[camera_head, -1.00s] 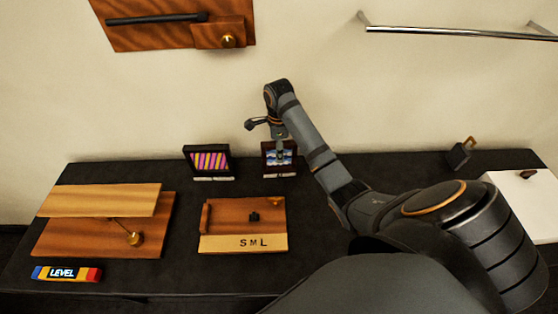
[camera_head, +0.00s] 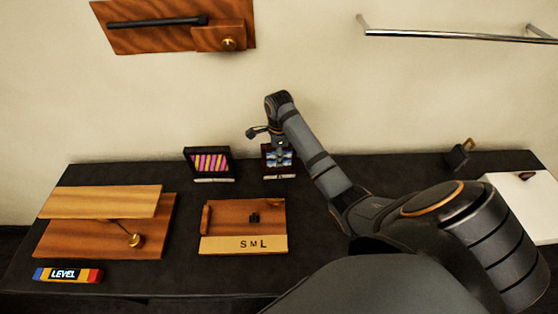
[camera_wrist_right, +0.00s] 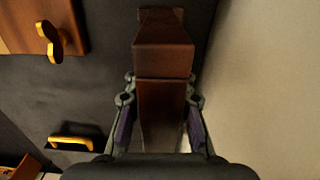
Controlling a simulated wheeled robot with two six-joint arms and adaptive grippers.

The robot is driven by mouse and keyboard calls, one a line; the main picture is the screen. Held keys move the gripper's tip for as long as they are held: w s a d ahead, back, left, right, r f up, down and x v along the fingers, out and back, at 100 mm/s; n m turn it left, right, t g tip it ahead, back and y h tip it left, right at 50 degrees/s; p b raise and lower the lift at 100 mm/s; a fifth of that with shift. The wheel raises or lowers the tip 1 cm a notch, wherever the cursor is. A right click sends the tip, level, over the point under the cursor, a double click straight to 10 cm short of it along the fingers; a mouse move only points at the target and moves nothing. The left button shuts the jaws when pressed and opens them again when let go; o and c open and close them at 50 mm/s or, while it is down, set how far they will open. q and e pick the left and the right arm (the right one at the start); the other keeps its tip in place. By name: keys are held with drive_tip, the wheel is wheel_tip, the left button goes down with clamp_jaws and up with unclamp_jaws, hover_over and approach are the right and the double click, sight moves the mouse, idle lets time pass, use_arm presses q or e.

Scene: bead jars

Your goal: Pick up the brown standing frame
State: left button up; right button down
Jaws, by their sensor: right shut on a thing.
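The brown standing frame (camera_head: 268,164) stands near the back edge of the dark table, with a blue and white picture partly hidden by my gripper in the head view. In the right wrist view the brown frame (camera_wrist_right: 162,62) is seen from above, between the fingers. My right gripper (camera_head: 280,157) is over the frame's top, and the wrist view shows its fingers (camera_wrist_right: 160,125) on both sides of it, shut on it. My left gripper is not in view.
A black frame (camera_head: 186,164) with a colourful striped picture stands to the left. A wooden S M L tray (camera_head: 222,245) and a hinged wooden board (camera_head: 60,240) lie in front. A padlock-like object (camera_head: 458,158) and white box (camera_head: 515,205) are at right.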

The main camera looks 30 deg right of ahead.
drive_tip(key=shift+r, duration=0.1)
drive_tip(key=shift+r, duration=0.6)
drive_tip(key=r, duration=0.1)
drive_tip(key=r+p, duration=0.1)
drive_tip(key=r, duration=0.1)
drive_tip(key=shift+s+a+r, duration=0.3)
drive_tip(key=shift+s+a, duration=0.05)
drive_tip(key=shift+a, duration=0.05)
drive_tip(key=s+a+r+p, duration=0.8)
drive_tip(key=s+p, duration=0.1)
drive_tip(key=p, duration=0.3)
drive_tip(key=shift+s+a, duration=0.25)
drive_tip(key=shift+a, duration=0.15)
